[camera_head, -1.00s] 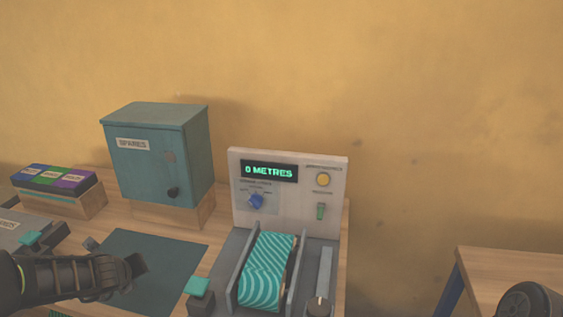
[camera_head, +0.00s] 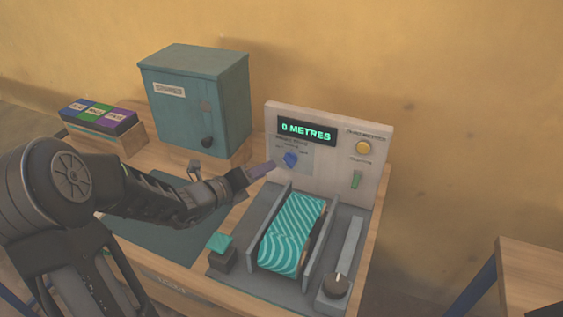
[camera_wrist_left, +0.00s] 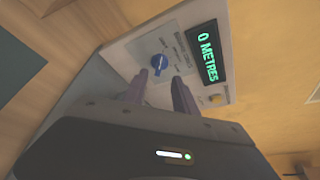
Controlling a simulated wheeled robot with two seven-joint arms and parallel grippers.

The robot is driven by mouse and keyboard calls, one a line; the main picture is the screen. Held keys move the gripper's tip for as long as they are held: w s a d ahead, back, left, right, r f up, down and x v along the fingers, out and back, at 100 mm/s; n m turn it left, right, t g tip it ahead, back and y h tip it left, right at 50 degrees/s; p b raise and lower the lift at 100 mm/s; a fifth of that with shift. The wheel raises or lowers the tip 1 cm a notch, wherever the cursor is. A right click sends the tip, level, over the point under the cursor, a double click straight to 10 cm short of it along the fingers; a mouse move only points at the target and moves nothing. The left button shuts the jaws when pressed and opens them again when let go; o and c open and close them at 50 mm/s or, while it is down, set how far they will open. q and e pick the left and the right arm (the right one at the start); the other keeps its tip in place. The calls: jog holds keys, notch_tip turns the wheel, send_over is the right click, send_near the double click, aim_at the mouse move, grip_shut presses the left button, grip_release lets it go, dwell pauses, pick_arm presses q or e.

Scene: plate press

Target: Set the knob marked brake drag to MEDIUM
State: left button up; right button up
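The blue knob (camera_head: 290,160) sits on a pale label plate on the upright panel, below the green "0 METRES" display (camera_head: 306,131). It also shows in the left wrist view (camera_wrist_left: 159,62), with small labels around it that are too blurred to read. I cannot tell which label it points to. My left gripper (camera_head: 262,171) is just left of and in front of the knob. In the left wrist view its two fingers (camera_wrist_left: 162,88) are apart with nothing between them, and the knob lies beyond the gap. My right gripper is out of view.
The panel also has a yellow button (camera_head: 363,147) and a green switch (camera_head: 356,179). Below are a teal striped belt (camera_head: 292,235) between rails and a dark round knob (camera_head: 336,287). A teal cabinet (camera_head: 195,100) and a box of coloured cards (camera_head: 100,115) stand left. A wooden table (camera_head: 535,275) is right.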

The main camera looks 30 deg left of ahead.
aim_at(284, 161)
pick_arm(q)
jog(key=x, duration=0.7)
jog(key=shift+w+d+f, duration=0.1)
jog(key=shift+w+f, duration=0.05)
jog(key=shift+w, duration=0.2)
jog(key=shift+c, duration=0.4)
grip_shut()
